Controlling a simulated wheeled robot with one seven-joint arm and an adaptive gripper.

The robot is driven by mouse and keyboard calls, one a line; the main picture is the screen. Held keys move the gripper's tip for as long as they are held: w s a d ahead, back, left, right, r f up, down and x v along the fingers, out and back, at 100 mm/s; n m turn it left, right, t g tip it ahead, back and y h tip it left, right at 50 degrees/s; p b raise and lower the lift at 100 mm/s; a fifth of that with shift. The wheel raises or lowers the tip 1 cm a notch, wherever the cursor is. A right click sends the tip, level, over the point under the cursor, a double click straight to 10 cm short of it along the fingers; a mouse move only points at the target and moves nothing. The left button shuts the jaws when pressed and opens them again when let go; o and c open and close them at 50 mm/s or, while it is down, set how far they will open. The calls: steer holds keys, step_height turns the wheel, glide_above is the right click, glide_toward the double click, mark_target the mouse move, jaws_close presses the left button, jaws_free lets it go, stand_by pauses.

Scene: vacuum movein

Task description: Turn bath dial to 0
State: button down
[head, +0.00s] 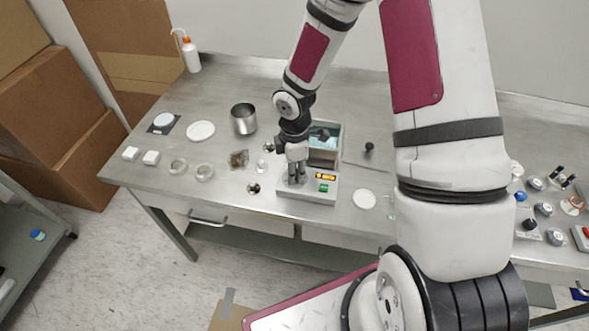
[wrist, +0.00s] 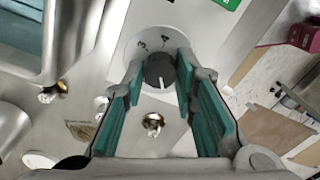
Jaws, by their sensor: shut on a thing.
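The bath dial (wrist: 160,69) is a dark round knob on a pale disc with the numerals 3 and 4 readable above it in the wrist view. A pale line shows on the knob's lower side; the other numerals are hidden. My gripper (wrist: 159,75) is shut on the dial, one teal-padded finger on each side. In the head view my gripper (head: 296,174) points down at the left of the bath's front panel and hides the dial. The bath (head: 327,157) is an open box of bluish liquid, with a lit orange display (head: 326,177) and a green label (head: 323,188).
A metal beaker (head: 243,119) stands left of the bath on the steel table (head: 225,92). A white dish (head: 364,199) lies to the right of the panel. A small metal knob (wrist: 153,123) sits between my fingers, below the dial in the wrist view.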

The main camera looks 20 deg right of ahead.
steer(key=c, duration=1.3)
jaws_free()
steer(key=shift+r, duration=0.1)
step_height(320, 180, up, 12)
steer(key=s+r+m+t, duration=0.2)
steer(key=s+r+m, duration=0.6)
steer(key=r, duration=0.4)
steer(key=s+r+m+t, duration=0.3)
steer(key=s+r+m, duration=0.5)
steer(key=s+r, duration=0.3)
steer(key=shift+s+r+t, duration=0.25)
steer(key=shift+r+t, duration=0.05)
steer(key=shift+r, duration=0.5)
